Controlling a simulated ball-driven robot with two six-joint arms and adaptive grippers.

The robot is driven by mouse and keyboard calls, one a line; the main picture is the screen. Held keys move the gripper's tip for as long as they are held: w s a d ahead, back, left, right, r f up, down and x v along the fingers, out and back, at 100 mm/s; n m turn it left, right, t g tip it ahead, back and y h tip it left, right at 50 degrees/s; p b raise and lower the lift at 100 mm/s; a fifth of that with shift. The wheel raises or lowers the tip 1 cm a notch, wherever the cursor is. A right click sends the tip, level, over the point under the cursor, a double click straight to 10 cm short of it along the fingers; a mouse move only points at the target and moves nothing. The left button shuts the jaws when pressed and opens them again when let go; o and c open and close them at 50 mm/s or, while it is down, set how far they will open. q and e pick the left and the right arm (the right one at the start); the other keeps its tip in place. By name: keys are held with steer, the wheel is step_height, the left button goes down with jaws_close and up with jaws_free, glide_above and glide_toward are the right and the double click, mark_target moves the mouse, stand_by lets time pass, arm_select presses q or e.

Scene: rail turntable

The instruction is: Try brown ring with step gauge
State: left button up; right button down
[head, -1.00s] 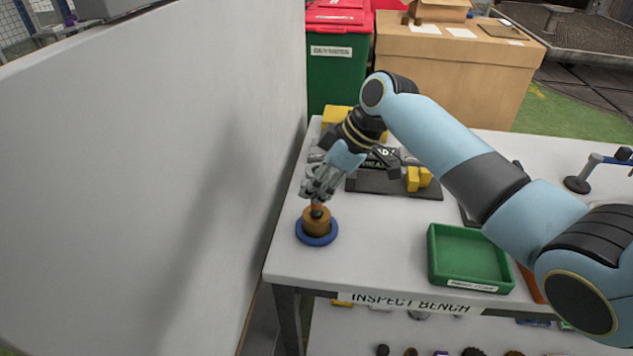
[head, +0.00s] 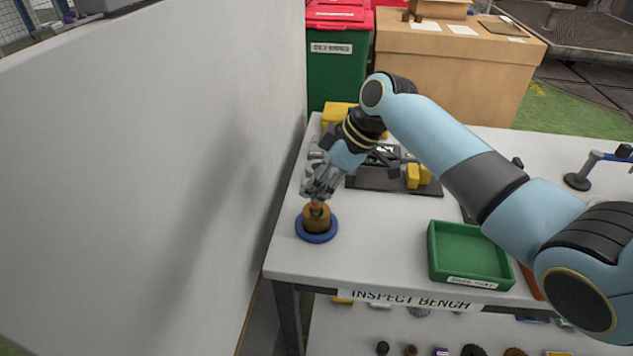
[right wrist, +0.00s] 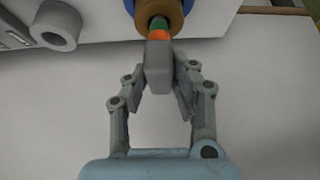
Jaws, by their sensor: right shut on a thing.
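The brown ring (head: 316,223) sits on a round blue base (head: 302,233) near the left end of the bench. My right gripper (head: 317,197) is above it, shut on the step gauge's grey handle (right wrist: 158,68). The gauge's orange and green bands (right wrist: 159,30) show beyond the handle, and its dark tip points into the bore of the brown ring, which also shows in the right wrist view (right wrist: 175,14). How deep the tip sits is hidden. My left gripper is not in view.
A green tray (head: 470,252) stands at the bench's front. A dark fixture with yellow blocks (head: 419,176) lies behind the gripper. A grey ring-shaped part (right wrist: 57,25) shows in the right wrist view. A pale wall (head: 150,180) runs along the left.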

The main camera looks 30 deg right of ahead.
mark_target(316, 209)
steer(key=shift+f+b, duration=0.35)
steer(key=shift+f, duration=0.9)
stand_by(2.4)
steer(key=c, duration=1)
jaws_free()
